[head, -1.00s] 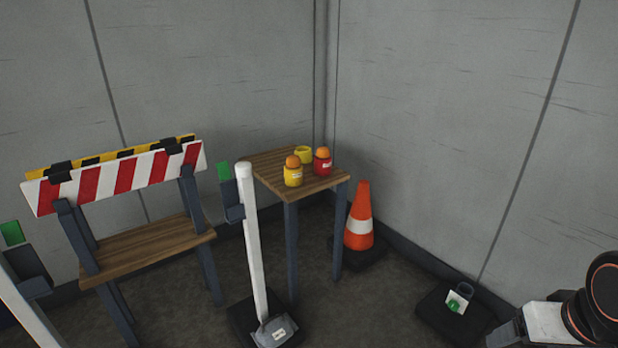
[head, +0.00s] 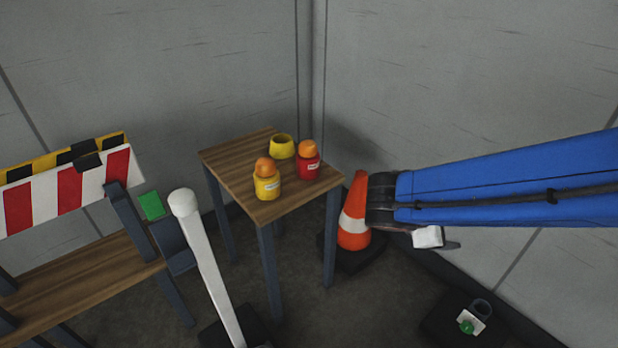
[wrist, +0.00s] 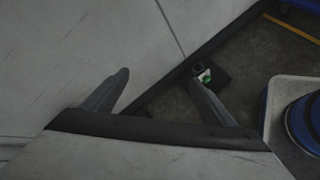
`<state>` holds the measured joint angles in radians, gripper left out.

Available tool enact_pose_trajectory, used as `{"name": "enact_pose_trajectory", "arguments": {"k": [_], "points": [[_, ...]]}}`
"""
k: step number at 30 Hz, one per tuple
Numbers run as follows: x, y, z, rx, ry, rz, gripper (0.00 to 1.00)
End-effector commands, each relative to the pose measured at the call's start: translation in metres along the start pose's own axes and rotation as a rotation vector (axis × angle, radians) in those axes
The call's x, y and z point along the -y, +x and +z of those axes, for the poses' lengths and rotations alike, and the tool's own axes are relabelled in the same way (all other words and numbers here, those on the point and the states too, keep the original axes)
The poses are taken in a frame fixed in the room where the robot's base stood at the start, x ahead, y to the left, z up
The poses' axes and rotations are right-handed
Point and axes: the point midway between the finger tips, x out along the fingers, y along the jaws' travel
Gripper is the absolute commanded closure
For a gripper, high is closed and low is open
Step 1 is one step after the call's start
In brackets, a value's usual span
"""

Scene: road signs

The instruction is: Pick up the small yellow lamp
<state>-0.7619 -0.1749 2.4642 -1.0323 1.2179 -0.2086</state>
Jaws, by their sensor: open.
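The small yellow lamp (head: 267,182) has an orange dome and a pale label. It stands upright near the front edge of the wooden table (head: 233,165) in the head view. A red lamp (head: 308,164) with an orange dome stands to its right, and a yellow ring-like cup (head: 282,146) stands behind. My gripper (wrist: 162,82) is open and empty in the wrist view, its two fingers spread apart over wall and floor. In the head view my blue arm reaches in from the right, and the gripper is mostly hidden behind it, right of the table and apart from the lamp.
An orange and white cone (head: 354,215) stands right of the table. A white post (head: 207,265) stands in front of it on the left. A striped barrier (head: 70,190) is at the far left. A black base with a green tag (head: 467,327) lies on the floor at right.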

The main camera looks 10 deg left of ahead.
Motion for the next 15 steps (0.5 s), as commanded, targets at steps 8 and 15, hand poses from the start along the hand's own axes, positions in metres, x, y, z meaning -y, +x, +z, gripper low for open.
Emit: {"name": "enact_pose_trajectory", "arguments": {"k": [8,15], "points": [[-0.051,-0.056,-0.099,0.07,-0.395,0.36,0.22],[-0.064,-0.136,-0.203,0.123,-0.682,0.714,0.22]]}}
